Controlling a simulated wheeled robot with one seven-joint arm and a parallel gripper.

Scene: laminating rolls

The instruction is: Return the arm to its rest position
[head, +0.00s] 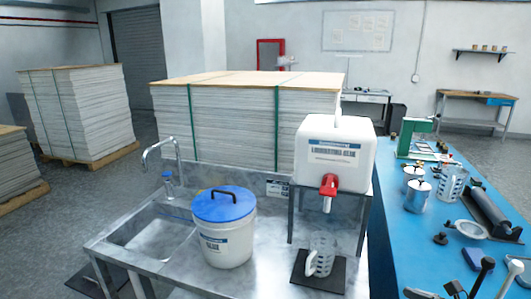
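Neither my arm nor my gripper shows in the head view, so its pose and whether it is open or shut cannot be seen. A metal sink bench (165,245) stands in front of me. On it is a white bucket (228,240) with a blue lid. A white jug with a red tap (335,153) rests on a raised metal stand. A clear measuring jug (320,257) stands upright below the tap on a dark mat (331,283).
A blue workbench (396,240) at the right carries metal cans (418,196), a clear beaker (453,184), a dark roller (490,212) and a green device (416,138). Strapped sheet stacks (215,122) stand behind and at the left (75,110). Grey floor is clear between them.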

